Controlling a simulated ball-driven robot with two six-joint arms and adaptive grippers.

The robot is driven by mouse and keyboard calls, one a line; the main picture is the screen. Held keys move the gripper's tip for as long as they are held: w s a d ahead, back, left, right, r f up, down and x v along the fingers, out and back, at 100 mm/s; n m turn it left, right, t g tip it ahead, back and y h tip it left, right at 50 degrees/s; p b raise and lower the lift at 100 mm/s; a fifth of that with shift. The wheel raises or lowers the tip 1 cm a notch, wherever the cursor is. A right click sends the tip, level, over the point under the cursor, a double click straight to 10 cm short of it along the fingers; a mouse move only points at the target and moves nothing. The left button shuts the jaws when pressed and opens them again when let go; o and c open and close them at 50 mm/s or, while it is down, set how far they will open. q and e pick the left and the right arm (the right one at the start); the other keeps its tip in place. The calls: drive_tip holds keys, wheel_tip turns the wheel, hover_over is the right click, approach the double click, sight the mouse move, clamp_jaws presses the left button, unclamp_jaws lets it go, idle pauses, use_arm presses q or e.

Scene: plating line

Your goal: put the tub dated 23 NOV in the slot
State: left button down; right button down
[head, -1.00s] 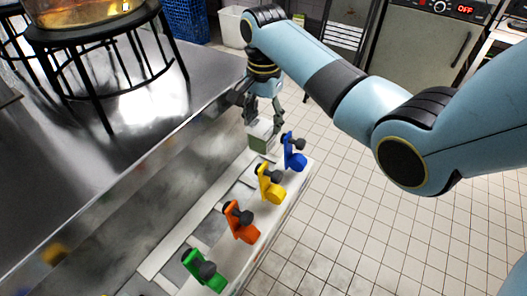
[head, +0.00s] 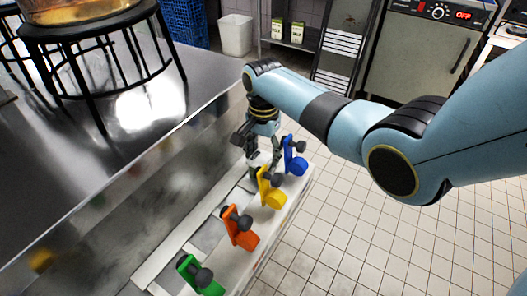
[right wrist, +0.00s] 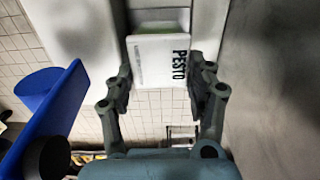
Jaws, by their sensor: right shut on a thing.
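My right gripper (head: 264,156) is shut on a white tub (right wrist: 158,58) with "PESTO" on its face and a strip of green at its top edge. In the right wrist view the fingers (right wrist: 164,88) grip the tub from both sides. No date is readable. In the head view the tub (head: 257,161) is low at the far end of the white rack (head: 160,268), beside the blue clamp (head: 293,158) and behind the yellow clamp (head: 268,188). The grey slots lie along the rack. Whether the tub's base is inside a slot is hidden. My left gripper is not in view.
An orange clamp (head: 239,228) and a green clamp (head: 200,277) stand nearer along the rack. A steel counter (head: 120,165) with a black stand (head: 100,80) is at left. Tiled floor is clear at right. Two small cartons (head: 287,30) stand on a far shelf.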

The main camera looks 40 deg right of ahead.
sight(263, 156)
drive_tip(key=c, duration=0.7)
unclamp_jaws()
wheel_tip(263, 156, up, 12)
drive_tip(key=p, duration=0.3)
drive_tip(key=shift+r, duration=0.1)
